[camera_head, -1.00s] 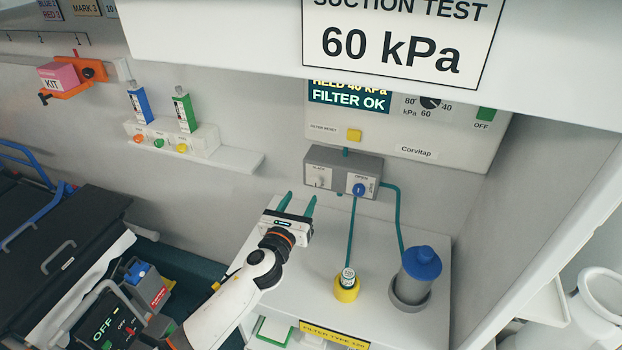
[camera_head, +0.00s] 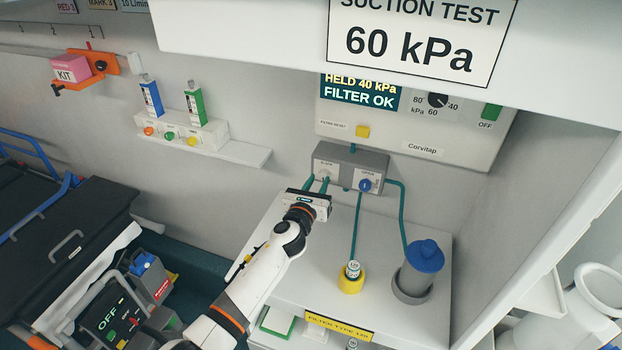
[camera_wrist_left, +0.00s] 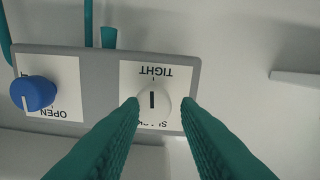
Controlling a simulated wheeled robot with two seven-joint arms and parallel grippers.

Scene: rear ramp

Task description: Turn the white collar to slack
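The white collar (camera_wrist_left: 153,104) is a round white knob with a dark line on a label plate. In the left wrist view TIGHT reads upside down above it and SLACK, partly covered, below. The line stands upright in that view, in line with the tick at TIGHT. My left gripper (camera_head: 316,184) is in front of the grey box. Its teal fingers (camera_wrist_left: 159,106) are open, one on each side of the knob, with a gap visible on the right. In the head view the fingers partly hide the collar. My right gripper is not in view.
A blue knob (camera_wrist_left: 34,93) marked OPEN sits beside the collar on the same grey box (camera_head: 371,158). Teal hoses run from the box to a yellow-based fitting (camera_head: 350,283) and a blue-lidded canister (camera_head: 420,270). A shelf (camera_head: 240,152) is to the left.

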